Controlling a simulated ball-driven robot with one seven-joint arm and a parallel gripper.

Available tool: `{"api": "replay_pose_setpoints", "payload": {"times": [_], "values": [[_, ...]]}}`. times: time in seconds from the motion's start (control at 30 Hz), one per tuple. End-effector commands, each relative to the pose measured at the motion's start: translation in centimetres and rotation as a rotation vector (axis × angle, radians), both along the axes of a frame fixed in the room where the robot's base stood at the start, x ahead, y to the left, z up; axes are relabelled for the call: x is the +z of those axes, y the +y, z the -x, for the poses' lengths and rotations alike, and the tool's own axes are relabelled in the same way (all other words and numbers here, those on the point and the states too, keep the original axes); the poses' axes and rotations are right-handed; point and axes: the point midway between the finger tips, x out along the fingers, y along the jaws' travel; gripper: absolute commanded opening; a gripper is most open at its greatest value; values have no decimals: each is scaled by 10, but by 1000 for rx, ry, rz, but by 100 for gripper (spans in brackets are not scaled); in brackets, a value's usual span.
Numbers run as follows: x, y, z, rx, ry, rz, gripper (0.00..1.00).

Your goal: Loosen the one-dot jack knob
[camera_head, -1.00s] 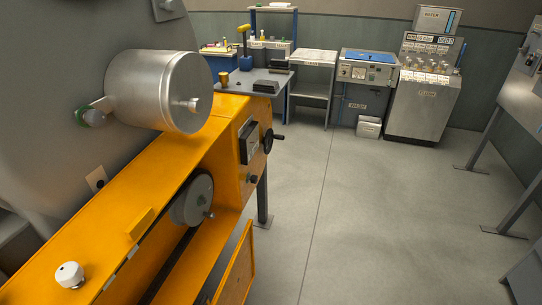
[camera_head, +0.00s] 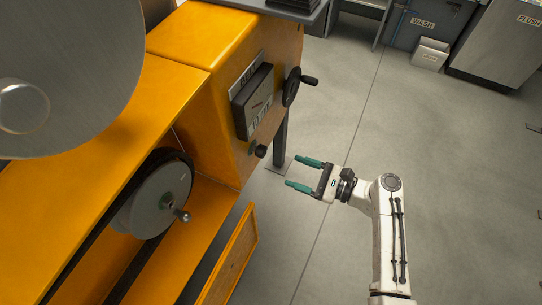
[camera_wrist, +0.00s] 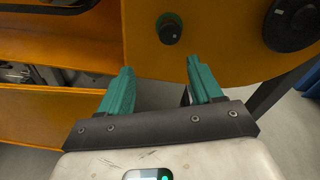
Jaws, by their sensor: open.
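A small black knob (camera_head: 261,151) sits on the lower part of the orange machine's end face. In the wrist view the black knob (camera_wrist: 170,31) has a green collar and a small light mark on its front; I cannot read the mark surely as one dot. My gripper (camera_head: 293,171) is open and empty, with its green fingers pointing left toward the machine, to the right of the knob and apart from it. In the wrist view my gripper (camera_wrist: 160,67) has the knob beyond and above the gap between its fingertips.
A black handwheel (camera_head: 292,87) with a crank sticks out right of the gauge box (camera_head: 252,101). A grey disc with a handle (camera_head: 158,200) sits in the machine's open bay. An orange door panel (camera_head: 232,262) hangs open below. Floor to the right is clear.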

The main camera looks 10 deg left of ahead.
Motion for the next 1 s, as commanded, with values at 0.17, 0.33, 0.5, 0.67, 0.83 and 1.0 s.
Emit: {"api": "replay_pose_setpoints", "payload": {"times": [0.17, 0.33, 0.5, 0.67, 0.83, 1.0], "values": [[8, 7, -15, -22, 59, -88, 65], [9, 28, -21, -19, 60, -88, 65], [9, 58, -32, -18, 59, -87, 65], [8, 83, -41, -19, 57, -86, 65], [8, 99, -47, -20, 57, -86, 65], [7, 105, -49, -21, 57, -85, 65]]}}
